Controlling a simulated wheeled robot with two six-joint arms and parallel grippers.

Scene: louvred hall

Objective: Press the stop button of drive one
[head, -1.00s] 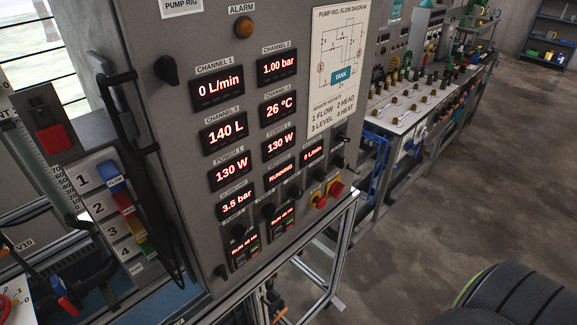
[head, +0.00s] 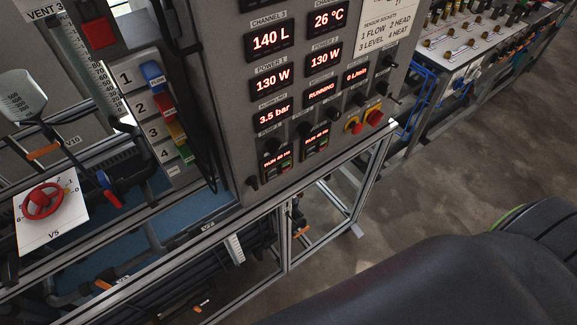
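Two small drive units sit side by side low on the grey control cabinet. The left drive unit (head: 277,162) has a lit red display that starts with RUN. The right drive unit (head: 316,141) also shows a lit RUN display. Small buttons with green on them sit under each display. They are too small to tell stop from start for certain, and I cannot read which unit is drive one. Neither of my grippers is in view.
A red-and-yellow knob (head: 353,125) and a red mushroom button (head: 374,117) sit right of the drives. Displays above read RUNNING (head: 321,92) and 3.5 bar (head: 272,116). A red valve wheel (head: 42,202) is at left. Open floor lies to the right.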

